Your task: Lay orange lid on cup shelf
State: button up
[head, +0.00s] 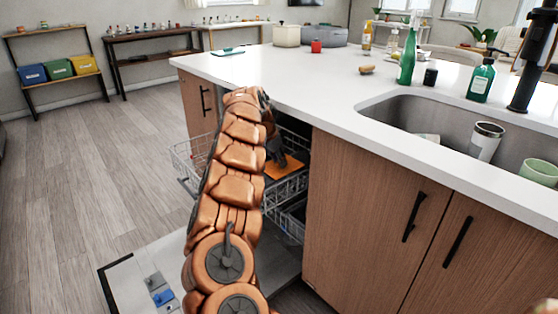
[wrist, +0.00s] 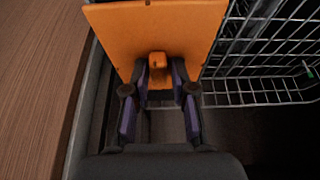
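The orange lid (head: 284,167) is a flat, square-looking plate in the pulled-out dishwasher rack, partly hidden by my arm and gripper in the head view. In the wrist view the lid (wrist: 115,30) fills the top middle, with a small orange knob (wrist: 157,68) facing me. My gripper (wrist: 159,72) has its two fingers on either side of the knob, with narrow gaps seeming to show between the fingertips and the knob. The gripper (head: 279,158) is low over the rack in the head view. I cannot make out which part is the cup shelf.
The wire rack (wrist: 265,90) lies right of the lid, and a wooden cabinet side (wrist: 35,80) stands close on the left. The open dishwasher door (head: 135,285) lies low in front. The white counter (head: 290,75) and sink (head: 450,120) are above and to the right.

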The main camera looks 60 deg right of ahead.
jog(key=shift+o, duration=1)
jog(key=shift+r, duration=0.1)
